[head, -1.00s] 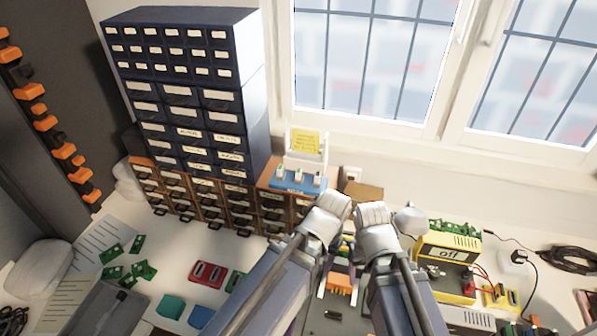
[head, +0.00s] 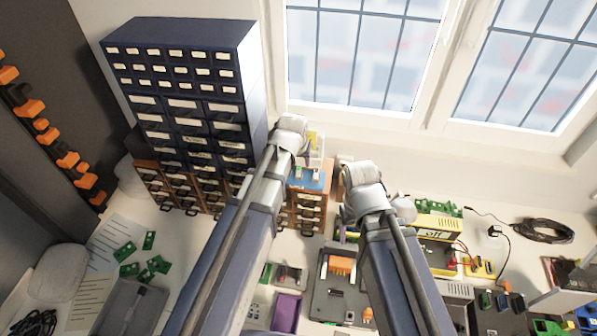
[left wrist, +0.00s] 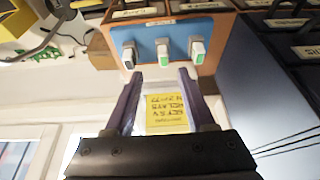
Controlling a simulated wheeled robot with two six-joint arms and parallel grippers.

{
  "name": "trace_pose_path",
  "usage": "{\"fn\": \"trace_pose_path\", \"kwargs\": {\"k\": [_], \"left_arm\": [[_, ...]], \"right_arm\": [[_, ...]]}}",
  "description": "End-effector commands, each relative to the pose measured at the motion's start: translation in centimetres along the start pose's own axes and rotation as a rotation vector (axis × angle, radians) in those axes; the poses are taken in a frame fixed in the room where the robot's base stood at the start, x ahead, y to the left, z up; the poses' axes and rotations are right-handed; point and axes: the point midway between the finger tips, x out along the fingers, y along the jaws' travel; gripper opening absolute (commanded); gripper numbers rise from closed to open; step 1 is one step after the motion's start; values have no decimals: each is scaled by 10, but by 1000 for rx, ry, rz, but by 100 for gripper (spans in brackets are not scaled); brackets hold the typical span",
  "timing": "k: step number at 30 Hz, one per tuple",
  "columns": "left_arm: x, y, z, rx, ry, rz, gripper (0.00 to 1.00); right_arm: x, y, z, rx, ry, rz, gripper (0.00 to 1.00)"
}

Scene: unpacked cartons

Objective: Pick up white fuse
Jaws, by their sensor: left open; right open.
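Three small white fuses, a left one (left wrist: 128,57), a middle one (left wrist: 164,52) and a right one (left wrist: 197,50), stand in a row on a blue base (left wrist: 146,29) in the left wrist view. The left one has a grey mark, the other two green marks. In the head view, two fuses (head: 299,173) (head: 316,175) show on the blue base (head: 322,184), beside my left gripper (head: 304,157). In the left wrist view its open, empty fingers (left wrist: 160,74) point toward the middle fuse. My right gripper (head: 343,212) is open, lower right; its fingertips are mostly hidden.
The base sits on a brown drawer unit (head: 309,213), beside a tall dark cabinet (head: 190,90). A yellow device (head: 437,227) and a crowded worktop lie to the right.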

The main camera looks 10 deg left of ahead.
Motion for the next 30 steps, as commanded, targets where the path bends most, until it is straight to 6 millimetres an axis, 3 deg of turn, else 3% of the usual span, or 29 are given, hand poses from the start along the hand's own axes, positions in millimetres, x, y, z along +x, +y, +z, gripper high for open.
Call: {"fn": "trace_pose_path", "kwargs": {"k": [3,14,24,30], "left_arm": [[16,0,1,0,-1,0,55],[27,-2,0,0,-1,0,55],[68,-6,-2,0,-1,0,55],[69,-6,-3,0,-1,0,55]], "right_arm": [[15,-1,-1,1,1,0,71],[24,-2,-2,2,1,0,71],[62,-6,-4,0,2,1,71],[62,-6,-4,-1,2,1,71]]}}
